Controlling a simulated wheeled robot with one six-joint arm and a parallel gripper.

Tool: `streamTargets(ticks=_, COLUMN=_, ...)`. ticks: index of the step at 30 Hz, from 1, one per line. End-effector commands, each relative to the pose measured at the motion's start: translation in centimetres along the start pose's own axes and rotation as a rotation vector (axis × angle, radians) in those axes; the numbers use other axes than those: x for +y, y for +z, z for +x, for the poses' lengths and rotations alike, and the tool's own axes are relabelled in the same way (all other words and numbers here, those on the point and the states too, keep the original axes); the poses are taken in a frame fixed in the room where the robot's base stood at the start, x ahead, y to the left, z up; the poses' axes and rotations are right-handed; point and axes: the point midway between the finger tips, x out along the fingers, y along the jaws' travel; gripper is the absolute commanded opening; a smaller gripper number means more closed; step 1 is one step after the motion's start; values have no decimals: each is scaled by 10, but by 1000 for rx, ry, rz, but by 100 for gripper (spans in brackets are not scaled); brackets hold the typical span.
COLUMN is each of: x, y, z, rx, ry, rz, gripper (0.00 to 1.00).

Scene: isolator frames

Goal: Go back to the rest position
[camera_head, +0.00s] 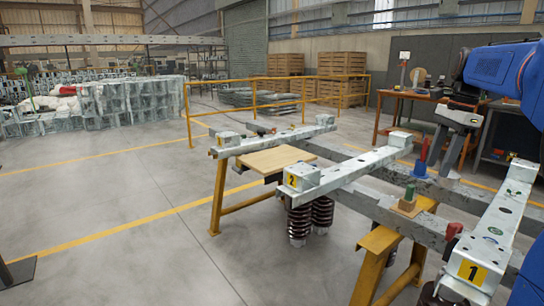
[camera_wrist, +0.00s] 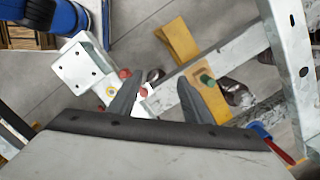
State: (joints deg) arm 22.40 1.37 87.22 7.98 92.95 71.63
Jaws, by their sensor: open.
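My gripper (camera_head: 447,163) hangs from my blue arm at the right of the head view, above the steel frame's far right part. In the wrist view its two grey fingers (camera_wrist: 160,92) are spread apart with nothing held between them. Galvanised steel beams on yellow legs form the frame, with plates marked 2 (camera_head: 290,181) and 1 (camera_head: 473,272). The beams appear below the fingers in the wrist view.
A green peg on a wooden block (camera_head: 406,209) and a red and blue part (camera_head: 421,158) stand on the frame. Dark ribbed insulators (camera_head: 323,213) hang beneath. A yellow railing (camera_head: 254,97), a workbench (camera_head: 405,96) and wooden crates (camera_head: 343,64) stand behind.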

Motion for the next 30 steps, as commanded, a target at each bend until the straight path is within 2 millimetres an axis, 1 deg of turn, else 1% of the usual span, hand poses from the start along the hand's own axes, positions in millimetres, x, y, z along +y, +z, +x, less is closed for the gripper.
streamTargets(ticks=8, x=23, y=20, z=7, rx=21, ry=-23, rz=-118, gripper=45)
streamTargets(ticks=14, x=47, y=40, z=18, rx=45, ry=-49, rz=-253, gripper=45)
streamTargets(ticks=17, x=67, y=54, z=27, rx=65, ry=-67, rz=-354, gripper=45)
streamTargets(ticks=23, x=118, y=83, z=56, rx=120, ry=-107, rz=-614, gripper=45)
streamTargets(ticks=30, x=180, y=106, z=102, rx=197, ry=-148, rz=-935, gripper=45)
